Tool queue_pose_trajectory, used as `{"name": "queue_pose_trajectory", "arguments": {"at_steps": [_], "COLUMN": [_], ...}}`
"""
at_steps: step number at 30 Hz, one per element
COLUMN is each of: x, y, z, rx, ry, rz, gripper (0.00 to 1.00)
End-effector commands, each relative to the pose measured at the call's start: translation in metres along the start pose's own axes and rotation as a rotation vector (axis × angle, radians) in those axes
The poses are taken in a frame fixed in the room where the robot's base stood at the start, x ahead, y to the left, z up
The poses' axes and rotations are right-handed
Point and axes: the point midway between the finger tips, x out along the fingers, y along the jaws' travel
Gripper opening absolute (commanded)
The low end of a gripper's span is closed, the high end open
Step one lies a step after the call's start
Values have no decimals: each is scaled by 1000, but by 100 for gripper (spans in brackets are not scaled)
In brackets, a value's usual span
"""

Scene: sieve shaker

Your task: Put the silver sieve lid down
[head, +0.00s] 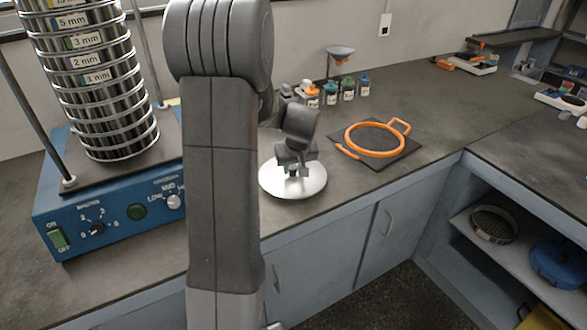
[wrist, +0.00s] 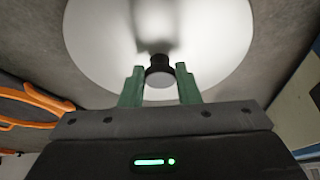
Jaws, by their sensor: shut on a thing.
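The silver sieve lid (head: 310,187) is a round, pale metal disc with a small dark knob. In the head view it is low over the bench, near the front edge, to the right of my arm. My gripper (head: 292,171) points down at its centre and is shut on the knob. In the wrist view the lid (wrist: 95,45) fills the upper middle, with the knob between the green fingers of my gripper (wrist: 160,72). The lid looks about level. I cannot tell whether its underside touches the bench.
The blue sieve shaker (head: 110,205) with its sieve stack (head: 100,85) stands at left. Several small bottles (head: 330,97) stand behind the lid. A dark mat (head: 345,152) with an orange ring (head: 375,153) lies to its right. Bare bench (head: 450,95) extends beyond.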

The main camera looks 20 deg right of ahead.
Motion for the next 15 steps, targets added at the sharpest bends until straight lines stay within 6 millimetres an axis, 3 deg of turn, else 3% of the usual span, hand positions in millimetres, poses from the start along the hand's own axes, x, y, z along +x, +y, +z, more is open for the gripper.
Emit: {"name": "queue_pose_trajectory", "arguments": {"at_steps": [11,12,15], "x": [9,10,8], "y": [0,0,0], "z": [3,4,3], "rx": [0,0,0], "ry": [2,1,1], "rz": [1,1,1], "gripper": [3,31,51]}}
